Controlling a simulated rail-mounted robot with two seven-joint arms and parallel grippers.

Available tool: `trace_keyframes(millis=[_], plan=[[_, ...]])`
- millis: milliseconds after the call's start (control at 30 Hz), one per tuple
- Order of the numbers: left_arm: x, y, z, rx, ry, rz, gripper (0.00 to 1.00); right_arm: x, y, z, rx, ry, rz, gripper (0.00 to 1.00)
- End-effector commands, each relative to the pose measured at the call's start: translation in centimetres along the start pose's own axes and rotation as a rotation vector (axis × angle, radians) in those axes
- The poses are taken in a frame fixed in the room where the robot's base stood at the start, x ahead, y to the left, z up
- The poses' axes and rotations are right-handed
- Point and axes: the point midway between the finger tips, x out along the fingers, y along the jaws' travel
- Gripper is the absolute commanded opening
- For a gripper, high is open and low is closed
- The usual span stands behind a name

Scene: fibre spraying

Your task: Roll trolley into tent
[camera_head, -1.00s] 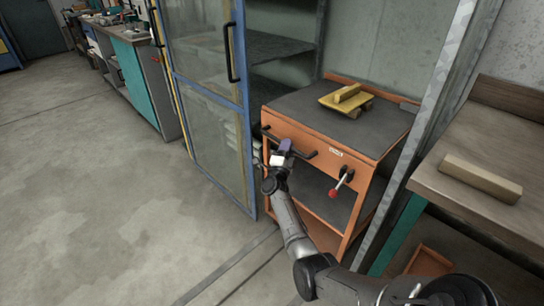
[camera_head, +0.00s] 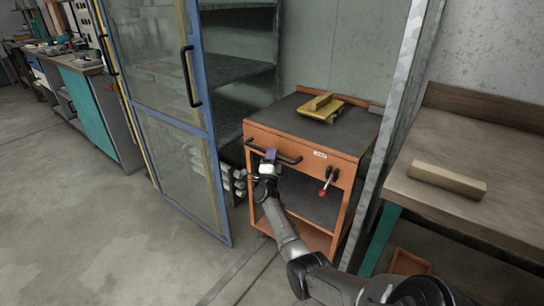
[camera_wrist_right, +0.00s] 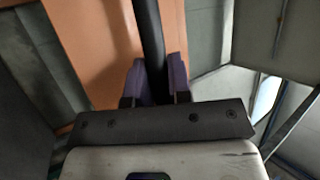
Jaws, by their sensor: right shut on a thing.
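The orange trolley (camera_head: 318,156) has a dark top, a drawer front, a lower shelf and a dark bar handle. It stands upright at the opening of the tall enclosure, between the blue-framed glass door (camera_head: 160,105) and a grey metal post (camera_head: 385,140). I take this enclosure, with its dark shelves (camera_head: 235,68), as the tent. My right gripper (camera_head: 270,157) is shut on the trolley's handle, near its left part. In the right wrist view, its purple fingers (camera_wrist_right: 156,82) sit on both sides of the dark bar. The trolley's wheels are not clearly visible. My left gripper is out of view.
A yellow tool or block (camera_head: 322,107) lies on the trolley's top. A red-knobbed lever (camera_head: 326,183) is on its front. A workbench (camera_head: 465,150) with a wooden block (camera_head: 447,179) stands close on the right. Floor (camera_head: 75,215) at the left is clear.

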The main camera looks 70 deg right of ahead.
Motion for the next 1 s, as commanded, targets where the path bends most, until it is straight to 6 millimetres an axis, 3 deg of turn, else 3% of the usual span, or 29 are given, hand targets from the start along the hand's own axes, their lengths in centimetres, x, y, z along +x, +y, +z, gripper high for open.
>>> trace_keyframes(millis=[100,133,367,733,1000], plan=[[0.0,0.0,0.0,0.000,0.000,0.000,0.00,-0.1,0.0,0.2,0.000,-0.005,0.001,0.00],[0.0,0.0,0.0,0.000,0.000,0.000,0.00,-0.1,0.0,0.2,0.000,-0.005,0.001,0.22],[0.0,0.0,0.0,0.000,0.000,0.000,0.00,-0.1,0.0,0.1,0.000,-0.003,0.001,0.43],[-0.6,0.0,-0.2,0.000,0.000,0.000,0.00,-0.8,-0.1,0.1,-0.001,-0.003,0.001,0.43],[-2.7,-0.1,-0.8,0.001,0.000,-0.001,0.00,-5.7,-0.3,0.0,-0.002,-0.006,0.002,0.43]])
